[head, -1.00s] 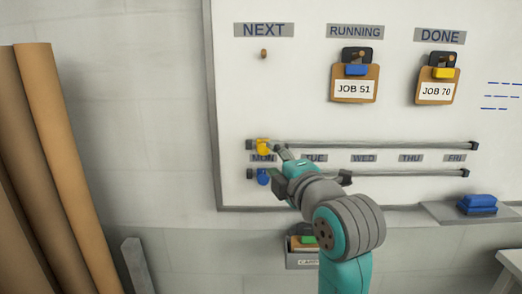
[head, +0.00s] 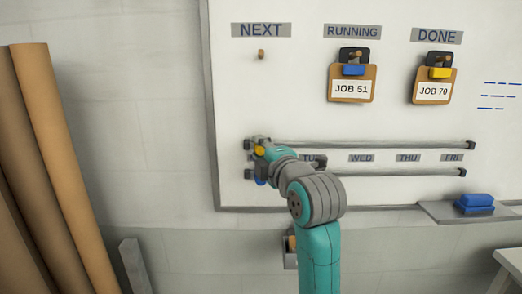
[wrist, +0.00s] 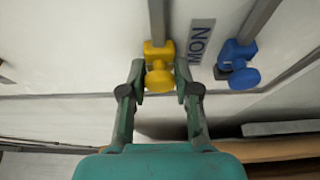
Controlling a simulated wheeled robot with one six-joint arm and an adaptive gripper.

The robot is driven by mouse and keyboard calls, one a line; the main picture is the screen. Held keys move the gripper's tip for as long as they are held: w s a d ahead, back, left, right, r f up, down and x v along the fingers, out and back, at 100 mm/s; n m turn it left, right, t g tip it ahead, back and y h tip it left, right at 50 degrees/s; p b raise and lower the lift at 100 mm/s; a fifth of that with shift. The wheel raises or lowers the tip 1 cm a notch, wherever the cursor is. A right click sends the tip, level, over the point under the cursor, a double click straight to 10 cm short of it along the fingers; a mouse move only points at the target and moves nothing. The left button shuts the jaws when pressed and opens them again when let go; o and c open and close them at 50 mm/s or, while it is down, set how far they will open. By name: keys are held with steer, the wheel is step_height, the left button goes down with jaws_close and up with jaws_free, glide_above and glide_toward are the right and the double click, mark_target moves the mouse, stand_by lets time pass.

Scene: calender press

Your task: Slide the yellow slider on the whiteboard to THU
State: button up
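The yellow slider (head: 259,151) is at the left end of the upper rail (head: 370,145) on the whiteboard (head: 180,0), by MON; my arm partly covers it in the head view. In the wrist view the yellow slider (wrist: 158,66) has its knob between the two open fingers of my gripper (wrist: 159,80). I cannot tell whether either finger touches it. The THU label (head: 408,158) is farther right, between the two rails.
The blue slider (wrist: 238,65) sits on the lower rail (head: 400,173), beside the MON label (wrist: 200,42). Job cards (head: 351,88) hang above the rails. A blue eraser (head: 475,201) lies on a ledge at lower right. Brown rolls (head: 50,130) lean at far left.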

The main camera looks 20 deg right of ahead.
jaws_close()
steer(key=s+d, duration=0.4)
steer(key=d, duration=0.8)
steer(key=s+d, duration=0.4)
steer(key=d, duration=0.8)
steer(key=s+d, duration=0.4)
steer(key=d, duration=0.9)
steer(key=o, duration=0.9)
jaws_free()
steer(key=shift+c, duration=0.2)
steer(key=shift+s, duration=0.1)
steer(key=s+d, duration=0.1)
steer(key=s, duration=1)
steer(key=shift+s, duration=0.4)
